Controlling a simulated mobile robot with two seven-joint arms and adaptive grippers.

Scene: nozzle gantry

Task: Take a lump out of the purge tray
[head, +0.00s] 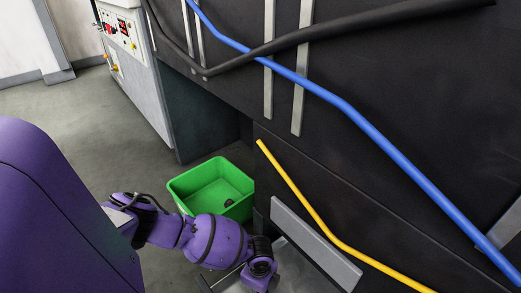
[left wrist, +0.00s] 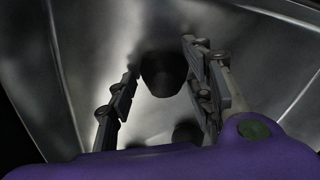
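The metal purge tray (left wrist: 85,45) fills most of the left wrist view, and part of it shows at the bottom of the head view (head: 291,271). A dark rounded lump (left wrist: 163,75) lies in it between the fingertips of my left gripper (left wrist: 160,62). The fingers are apart, with a gap on the left finger's side; whether the right finger touches the lump I cannot tell. A second dark lump (left wrist: 187,131) lies nearer the palm, partly hidden. In the head view my left gripper's fingers are hidden below the purple wrist. My right gripper is not in view.
A green bin (head: 182,196) stands on the floor left of the tray, beside my left arm, with a small dark lump (head: 229,203) inside. Blue (head: 370,128) and yellow (head: 300,195) hoses cross the black machine wall. A control cabinet (head: 137,72) stands behind.

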